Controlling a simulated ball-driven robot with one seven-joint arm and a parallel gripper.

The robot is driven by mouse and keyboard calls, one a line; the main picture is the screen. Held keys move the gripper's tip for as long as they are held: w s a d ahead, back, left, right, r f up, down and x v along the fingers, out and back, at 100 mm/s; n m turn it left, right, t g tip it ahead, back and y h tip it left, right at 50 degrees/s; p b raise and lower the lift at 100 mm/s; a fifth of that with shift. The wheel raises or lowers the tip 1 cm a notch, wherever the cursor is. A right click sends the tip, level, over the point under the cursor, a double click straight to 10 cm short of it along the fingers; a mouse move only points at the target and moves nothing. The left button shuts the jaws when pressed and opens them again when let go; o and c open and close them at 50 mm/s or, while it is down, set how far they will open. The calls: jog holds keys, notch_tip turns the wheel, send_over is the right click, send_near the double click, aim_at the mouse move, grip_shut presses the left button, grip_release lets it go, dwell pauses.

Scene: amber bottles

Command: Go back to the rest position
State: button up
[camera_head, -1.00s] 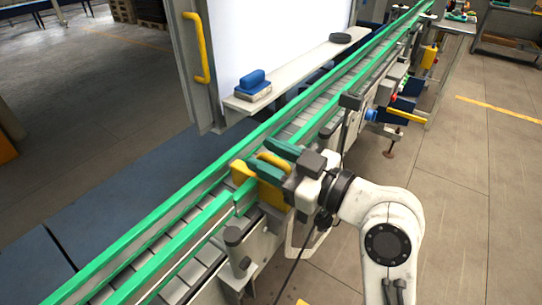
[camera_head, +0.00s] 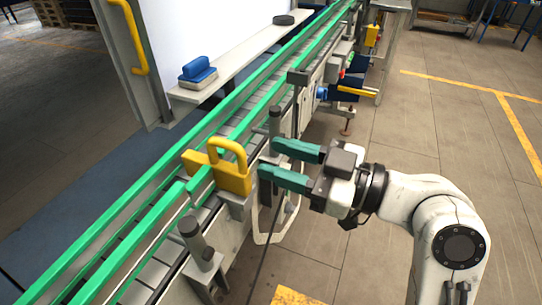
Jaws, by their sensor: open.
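My gripper (camera_head: 268,160) is open and empty, with its two green fingers pointing left. It is at the near side of the conveyor, just right of a yellow block with a raised handle loop (camera_head: 230,170). A small gap shows between the fingertips and the yellow block. My white arm reaches in from the lower right. No amber bottles show in this view.
The conveyor (camera_head: 118,250) with green rails runs from lower left to upper right. A white ledge (camera_head: 240,62) behind it carries a blue block (camera_head: 197,72) and a dark round puck (camera_head: 284,20). Open floor (camera_head: 400,150) lies to the right.

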dwell(0.3)
jog(key=s+d+f+m+h, duration=0.3)
jog(key=d+f+m+h, duration=0.25)
jog(key=f, duration=0.65)
jog(key=s+d+f+m+h, duration=0.35)
jog(key=d+f, duration=0.35)
jog(key=f, duration=0.5)
jog(key=s+d+f+m+g+h, duration=0.2)
jog(key=s+d+f, duration=0.4)
jog(key=s, duration=0.3)
jog(key=s+d+f+m+g+h, duration=0.3)
jog(key=s+d+f+m+h, duration=0.2)
jog(key=s+d, duration=0.4)
jog(key=shift+s+f+m+h, duration=0.3)
jog(key=shift+s+f+h, duration=0.15)
jog(key=shift+f+h, duration=0.1)
jog(key=shift+a, duration=0.15)
